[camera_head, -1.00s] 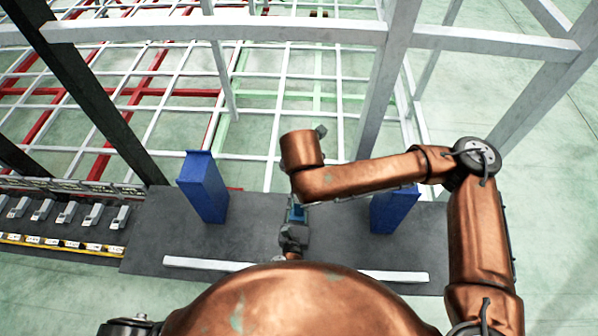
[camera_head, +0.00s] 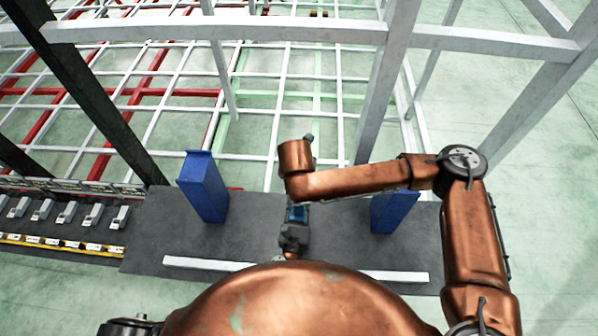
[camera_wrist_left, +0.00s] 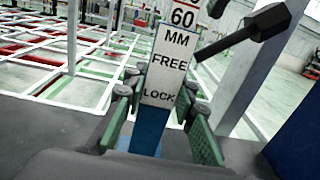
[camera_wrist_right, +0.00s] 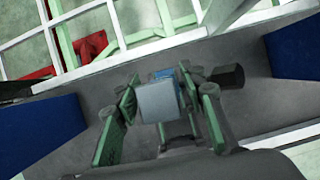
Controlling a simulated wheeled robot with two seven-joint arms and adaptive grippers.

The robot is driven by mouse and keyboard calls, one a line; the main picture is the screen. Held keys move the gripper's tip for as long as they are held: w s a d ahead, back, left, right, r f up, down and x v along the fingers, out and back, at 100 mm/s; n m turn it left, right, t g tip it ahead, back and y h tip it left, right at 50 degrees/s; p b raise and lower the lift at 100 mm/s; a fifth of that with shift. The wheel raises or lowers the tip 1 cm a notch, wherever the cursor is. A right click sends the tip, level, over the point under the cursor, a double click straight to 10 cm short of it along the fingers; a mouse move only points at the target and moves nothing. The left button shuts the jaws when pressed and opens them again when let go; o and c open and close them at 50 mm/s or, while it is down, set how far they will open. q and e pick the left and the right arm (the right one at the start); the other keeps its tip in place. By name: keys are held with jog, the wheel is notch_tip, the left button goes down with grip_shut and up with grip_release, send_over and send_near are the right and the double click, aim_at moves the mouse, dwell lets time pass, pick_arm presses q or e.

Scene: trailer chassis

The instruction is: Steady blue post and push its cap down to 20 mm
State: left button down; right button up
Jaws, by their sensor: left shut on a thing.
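The blue post (camera_head: 297,214) stands upright at the middle of the dark mat in the head view. In the left wrist view its blue lower part (camera_wrist_left: 148,132) is between my left fingers, below a white label reading 60 MM, FREE and LOCK. My left gripper (camera_head: 294,237) is shut on the post from the near side. In the right wrist view a pale square cap (camera_wrist_right: 158,102) lies between the green-padded fingers of my right gripper (camera_wrist_right: 160,85); whether they press on it is unclear. My right forearm hides that gripper in the head view.
A dark lever with a thick end (camera_wrist_left: 262,22) sticks out beside the post. Blue blocks (camera_head: 203,188) and (camera_head: 393,212) stand on the mat left and right. A white bar (camera_head: 210,264) lies in front. White frame beams (camera_head: 215,32) cross behind.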

jog(key=shift+x, duration=1.3)
jog(key=shift+c, duration=0.4)
jog(key=c, duration=0.9)
jog(key=shift+c, duration=0.2)
jog(key=shift+f, duration=0.2)
jog(key=shift+s+d+f, duration=0.1)
jog(key=shift+s+f, duration=0.1)
jog(key=shift+f, duration=1.5)
jog(key=shift+f, duration=0.25)
